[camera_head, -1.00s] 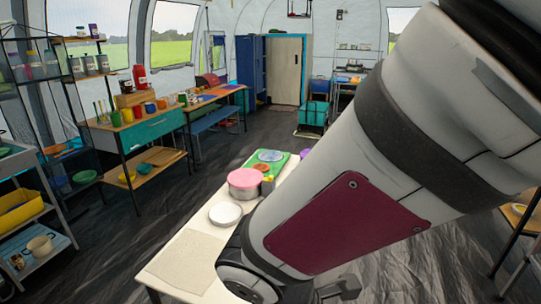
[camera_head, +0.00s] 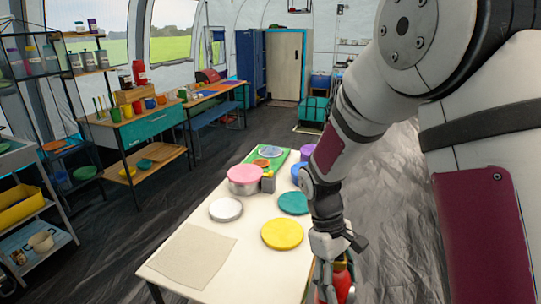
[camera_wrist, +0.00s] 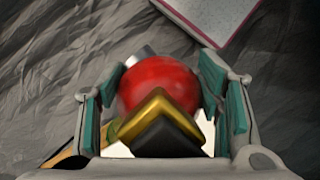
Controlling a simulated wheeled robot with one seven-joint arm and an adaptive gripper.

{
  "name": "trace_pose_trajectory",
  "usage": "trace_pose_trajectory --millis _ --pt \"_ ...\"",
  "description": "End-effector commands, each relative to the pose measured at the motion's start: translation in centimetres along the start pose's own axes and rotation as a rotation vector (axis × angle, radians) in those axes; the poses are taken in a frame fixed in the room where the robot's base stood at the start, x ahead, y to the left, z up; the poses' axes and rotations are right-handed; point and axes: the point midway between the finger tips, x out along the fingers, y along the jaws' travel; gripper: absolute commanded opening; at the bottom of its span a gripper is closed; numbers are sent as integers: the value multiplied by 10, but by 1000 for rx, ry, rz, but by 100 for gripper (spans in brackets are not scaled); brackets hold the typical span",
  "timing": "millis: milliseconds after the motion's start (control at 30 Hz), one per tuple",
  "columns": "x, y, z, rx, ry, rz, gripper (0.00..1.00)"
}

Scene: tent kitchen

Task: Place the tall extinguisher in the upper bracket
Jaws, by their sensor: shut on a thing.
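A red extinguisher (camera_head: 342,282) shows at the bottom of the head view, beside the right edge of the white table, and is cut off by the frame. In the wrist view its rounded red body (camera_wrist: 158,80) lies between the teal finger pads, with a brass and black fitting (camera_wrist: 162,122) in front. My gripper (camera_head: 334,272) is shut on it; it also shows in the wrist view (camera_wrist: 165,88). The extinguisher's full length is hidden, so I cannot tell its height. I cannot make out a bracket in either view.
The white table (camera_head: 255,265) bears a pink-lidded pot (camera_head: 245,180), a yellow disc (camera_head: 282,234), a teal disc (camera_head: 293,203) and a beige mat (camera_head: 195,256). Shelves (camera_head: 62,150) stand at the left, a workbench (camera_head: 150,127) behind. Dark floor (camera_head: 150,210) lies clear between.

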Motion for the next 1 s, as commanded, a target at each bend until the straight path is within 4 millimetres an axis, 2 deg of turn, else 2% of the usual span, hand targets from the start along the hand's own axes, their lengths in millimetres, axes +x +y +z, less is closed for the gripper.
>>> trace_pose_trajectory --millis 33,300,600,867,1000 --pt "2 9 -4 54 -2 -23 0" --pt "10 41 -25 292 -1 -121 0" --pt "16 70 -44 502 1 -208 0" --pt "19 83 -52 600 1 -249 0" --pt "19 82 -52 600 -2 -250 0"
